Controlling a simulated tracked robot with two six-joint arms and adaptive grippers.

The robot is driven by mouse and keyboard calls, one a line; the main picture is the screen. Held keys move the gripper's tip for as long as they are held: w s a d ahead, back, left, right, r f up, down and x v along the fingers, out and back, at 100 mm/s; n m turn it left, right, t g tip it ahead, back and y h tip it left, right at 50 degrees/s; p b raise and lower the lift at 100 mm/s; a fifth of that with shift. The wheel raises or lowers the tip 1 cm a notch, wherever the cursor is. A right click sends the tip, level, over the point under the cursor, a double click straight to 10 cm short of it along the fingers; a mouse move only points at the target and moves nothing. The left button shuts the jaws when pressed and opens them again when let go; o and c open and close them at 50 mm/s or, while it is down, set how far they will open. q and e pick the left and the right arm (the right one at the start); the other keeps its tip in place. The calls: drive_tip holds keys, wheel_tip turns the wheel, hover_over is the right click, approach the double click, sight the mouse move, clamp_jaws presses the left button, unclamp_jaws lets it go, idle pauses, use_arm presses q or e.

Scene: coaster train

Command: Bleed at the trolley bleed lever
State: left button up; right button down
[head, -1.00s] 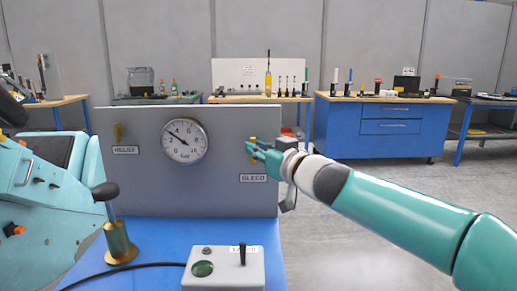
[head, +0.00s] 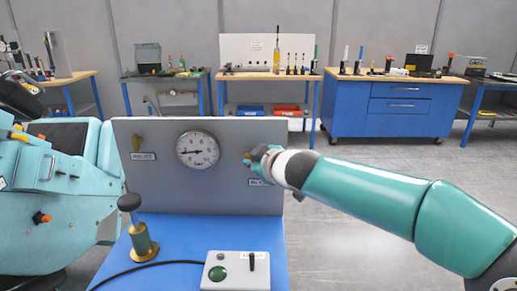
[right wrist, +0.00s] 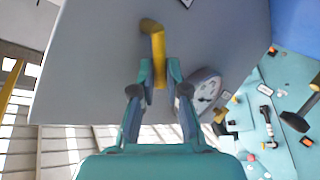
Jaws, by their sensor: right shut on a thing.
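The grey trolley panel (head: 225,195) stands upright on a blue top and carries a round white gauge (head: 198,150), whose needle points about left. The yellow bleed lever (right wrist: 154,38) is at the panel's right side, above the bleed label (head: 262,183); my gripper hides most of it in the head view. My right gripper (head: 254,160) is shut on the lever. In the right wrist view my right gripper (right wrist: 160,78) has one finger on each side of the yellow shank. My left gripper is not in view.
A second yellow lever (head: 137,142) sits at the panel's upper left, above its label. A brass post with a black knob (head: 141,240) and a white box with a green button (head: 236,270) stand in front. Teal machinery (head: 60,210) is at left. Workbenches line the back.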

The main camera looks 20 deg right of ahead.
drive_tip(key=n+h, duration=0.1)
drive_tip(key=a+f+n+g+h, duration=0.1)
drive_tip(key=n+h+p, duration=0.1)
drive_tip(key=shift+w+a+f+g, duration=0.2)
drive_tip(key=shift+w+a+g, duration=0.05)
drive_tip(key=shift+a+g, duration=0.15)
drive_tip(key=shift+a+f+n+g+h+p, duration=0.15)
drive_tip(key=shift+f+n+g+h+p, duration=0.2)
drive_tip(key=shift+n+h, duration=0.3)
drive_tip(key=shift+a+f+n+g+h+p, duration=0.15)
drive_tip(key=shift+f+n+g+h, duration=0.2)
drive_tip(key=shift+n+h, duration=0.3)
drive_tip(key=shift+f, duration=0.15)
drive_tip(key=c, duration=1.2)
unclamp_jaws()
drive_tip(key=shift+w, duration=0.15)
drive_tip(key=shift+r, duration=0.2)
